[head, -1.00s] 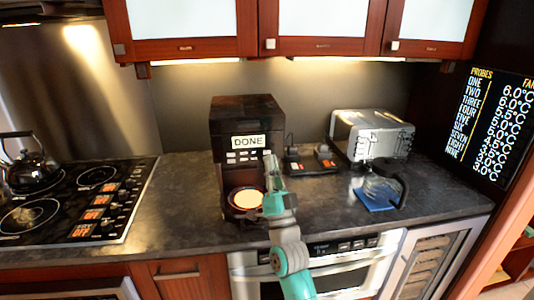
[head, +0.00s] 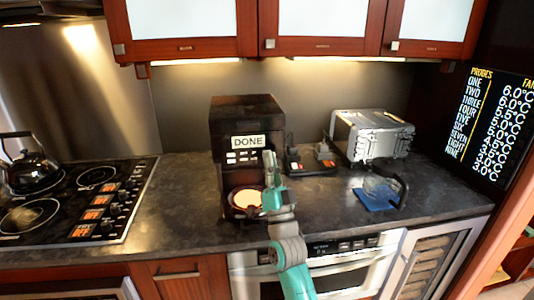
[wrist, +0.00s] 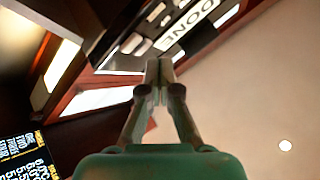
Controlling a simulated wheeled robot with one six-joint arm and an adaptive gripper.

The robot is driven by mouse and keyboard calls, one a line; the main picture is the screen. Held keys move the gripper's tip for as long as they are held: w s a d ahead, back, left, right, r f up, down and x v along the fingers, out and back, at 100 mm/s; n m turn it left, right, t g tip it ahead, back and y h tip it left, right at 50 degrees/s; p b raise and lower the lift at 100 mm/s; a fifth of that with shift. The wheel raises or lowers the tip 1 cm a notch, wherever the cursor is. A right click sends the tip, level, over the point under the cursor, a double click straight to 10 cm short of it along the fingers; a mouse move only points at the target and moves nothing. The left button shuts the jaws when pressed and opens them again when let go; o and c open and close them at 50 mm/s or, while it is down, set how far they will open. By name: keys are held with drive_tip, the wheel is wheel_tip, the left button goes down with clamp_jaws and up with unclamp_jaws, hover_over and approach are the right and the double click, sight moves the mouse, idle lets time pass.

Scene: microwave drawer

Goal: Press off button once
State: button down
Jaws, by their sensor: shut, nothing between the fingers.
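A black coffee machine (head: 228,114) stands on the counter with a lit display (head: 249,141) reading DONE. Rows of small pale buttons (head: 243,156) sit just below the display. Their labels are too small to read, so I cannot tell which is the off button. My gripper (head: 269,161) is shut and empty, upright in front of the right side of the machine's face. In the wrist view my closed fingertips (wrist: 159,67) show below the display (wrist: 189,27) and the pale buttons (wrist: 135,43). I cannot tell whether they touch the machine.
A cup-like round thing (head: 246,199) with a pale top sits low in the machine. To the right are a power strip (head: 311,168) with plugs, a silver toaster (head: 370,135) and a glass jug on a blue mat (head: 374,202). A stove (head: 70,205) with a kettle (head: 32,168) is at left.

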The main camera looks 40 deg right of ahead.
drive_tip(key=shift+w+d, duration=0.15)
idle(0.7)
drive_tip(key=shift+w+d, duration=0.1)
drive_tip(key=shift+w, duration=0.1)
drive_tip(key=shift+w+d, duration=0.2)
drive_tip(key=shift+w, duration=0.05)
idle(0.7)
drive_tip(key=shift+s+a, duration=0.1)
drive_tip(key=shift+s, duration=0.05)
drive_tip(key=shift+s+a, duration=0.35)
drive_tip(key=shift+s, duration=0.15)
drive_tip(key=shift+s+a, duration=0.7)
drive_tip(key=shift+s, duration=0.35)
drive_tip(key=shift+s+a, duration=0.7)
drive_tip(key=shift+s, duration=0.3)
